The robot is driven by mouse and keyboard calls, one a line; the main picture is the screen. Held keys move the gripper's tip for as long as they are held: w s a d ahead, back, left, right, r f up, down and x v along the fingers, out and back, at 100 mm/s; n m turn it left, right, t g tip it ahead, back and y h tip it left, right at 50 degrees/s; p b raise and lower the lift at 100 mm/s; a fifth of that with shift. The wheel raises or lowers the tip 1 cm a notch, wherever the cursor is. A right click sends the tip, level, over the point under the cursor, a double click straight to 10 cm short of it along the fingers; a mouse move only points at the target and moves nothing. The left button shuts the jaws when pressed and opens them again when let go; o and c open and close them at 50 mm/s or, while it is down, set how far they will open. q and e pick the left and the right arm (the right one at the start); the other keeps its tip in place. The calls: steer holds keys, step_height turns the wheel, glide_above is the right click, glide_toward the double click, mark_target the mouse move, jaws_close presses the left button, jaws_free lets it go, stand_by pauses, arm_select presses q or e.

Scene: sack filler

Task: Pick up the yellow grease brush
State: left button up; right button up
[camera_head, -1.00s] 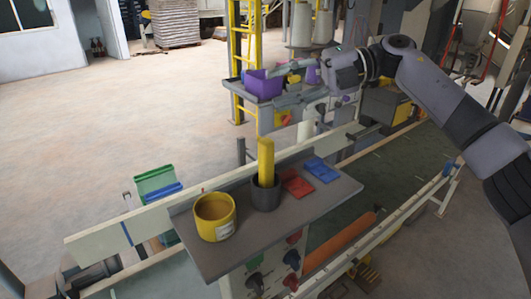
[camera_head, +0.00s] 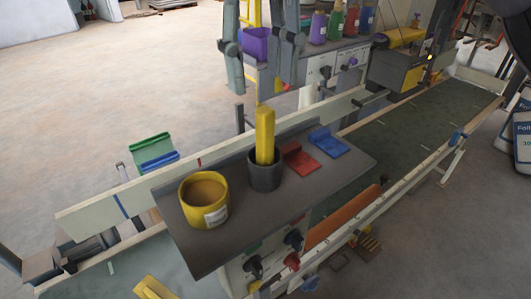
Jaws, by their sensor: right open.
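The yellow grease brush (camera_head: 265,135) stands upright in a dark grey cup (camera_head: 264,174) on a grey shelf (camera_head: 225,252). Its lower end is hidden in the cup. My right gripper (camera_head: 263,85) comes in from the top edge with its fingers pointing down, open and empty. In the picture its fingertips lie just above the brush's top, one on each side; how far apart they are in depth I cannot tell. My left gripper is not in view.
A yellow tub (camera_head: 205,201) stands left of the cup. A red piece (camera_head: 299,159) and a blue piece (camera_head: 328,142) lie to its right. Knobs (camera_head: 293,239) sit below the shelf. A conveyor (camera_head: 420,118) runs behind, and a bench with several bottles (camera_head: 336,22) stands at the back.

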mark_target(265, 133)
step_height(265, 133, down, 5)
steer(key=shift+w+r, duration=0.1)
steer(key=f, duration=0.1)
steer(key=f+p, duration=0.1)
steer(key=f, duration=0.1)
steer(key=f+p, duration=0.1)
steer(key=shift+w+d+f, duration=0.2)
steer(key=shift+d+f, duration=0.1)
steer(key=shift+f, duration=0.45)
steer(key=shift+c, duration=0.2)
jaws_close()
